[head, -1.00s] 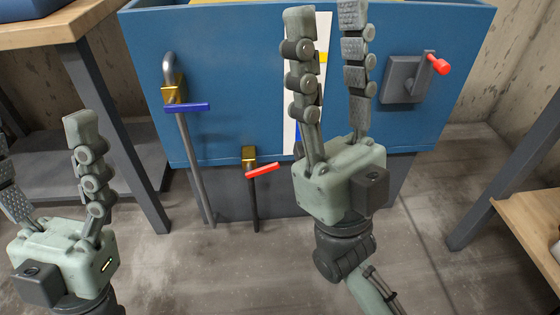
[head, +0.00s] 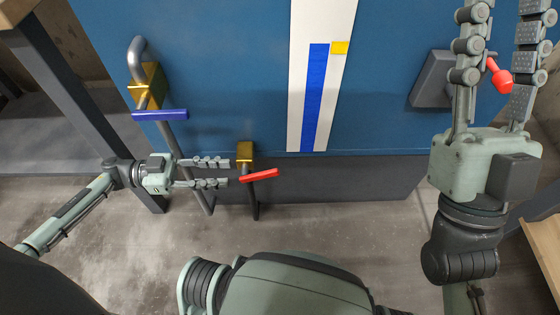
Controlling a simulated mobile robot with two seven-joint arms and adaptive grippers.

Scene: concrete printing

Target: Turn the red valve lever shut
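The red valve lever (head: 260,175) sits on a brass valve (head: 245,152) low on the front of the blue tank, slanting slightly up to the right. My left gripper (head: 229,172) points right toward it, its two fingers parallel with a gap between them. Its fingertips end just left of the lever and look apart from it; the depth between them is hard to judge. My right gripper (head: 503,8) is raised at the right, fingers spread, fingertips near or past the top edge. It appears empty.
A blue lever (head: 160,114) on another brass valve (head: 147,86) is above and left, with a grey pipe running down. The blue tank (head: 220,60) carries a level strip (head: 318,95). A red-knobbed handle (head: 500,76) shows behind my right fingers. Concrete floor is clear below.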

